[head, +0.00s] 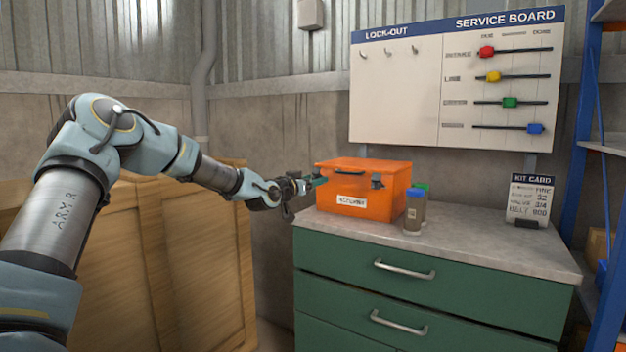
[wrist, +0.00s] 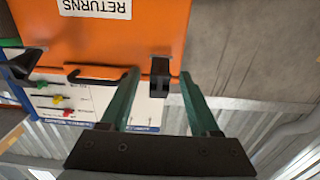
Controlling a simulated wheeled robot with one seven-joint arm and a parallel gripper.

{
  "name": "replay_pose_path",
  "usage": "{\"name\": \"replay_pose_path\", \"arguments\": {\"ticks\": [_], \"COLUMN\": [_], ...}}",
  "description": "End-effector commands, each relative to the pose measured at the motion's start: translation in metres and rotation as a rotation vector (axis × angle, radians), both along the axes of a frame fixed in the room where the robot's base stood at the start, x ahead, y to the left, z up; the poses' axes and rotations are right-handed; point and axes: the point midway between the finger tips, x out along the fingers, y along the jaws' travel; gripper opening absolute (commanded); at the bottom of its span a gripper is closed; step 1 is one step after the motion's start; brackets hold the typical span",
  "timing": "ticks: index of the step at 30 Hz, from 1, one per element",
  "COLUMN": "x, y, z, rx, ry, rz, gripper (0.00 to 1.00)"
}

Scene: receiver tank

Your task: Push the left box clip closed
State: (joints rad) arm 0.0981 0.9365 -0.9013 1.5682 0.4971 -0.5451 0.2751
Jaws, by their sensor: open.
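An orange box (head: 366,190) with a RETURNS label stands on the bench with its lid down. My gripper (head: 316,182) is at the box's left front corner, fingers pointing to the box. In the wrist view, which is upside down, my gripper (wrist: 159,75) is open and empty, with its two green fingers apart. The black left clip (wrist: 160,80) shows in the gap between them. I cannot tell if they touch it or how far it stands out. In the head view the gripper hides it.
Two small bottles, one blue-capped (head: 413,212) and one green-capped (head: 421,188), stand at the box's right. A black handle (wrist: 100,76) shows on the box. The green drawer cabinet (head: 350,275) is below. A kit card (head: 529,196) stands far right; the bench between is clear.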

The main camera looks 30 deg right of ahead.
Motion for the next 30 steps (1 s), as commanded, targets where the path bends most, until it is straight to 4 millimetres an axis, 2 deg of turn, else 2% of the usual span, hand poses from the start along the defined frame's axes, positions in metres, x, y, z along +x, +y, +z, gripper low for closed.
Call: {"name": "replay_pose_path", "arguments": {"ticks": [7, 23, 30], "x": [0.0002, 0.0002, 0.0002], "y": [0.0, 0.0002, 0.0002], "z": [-0.0004, -0.0002, -0.0002], "rx": [0.001, 0.001, 0.001], "ry": [0.0, 0.0, 0.0], "rz": [0.0, 0.0, 0.0], "gripper": [0.6, 0.01, 0.0]}}
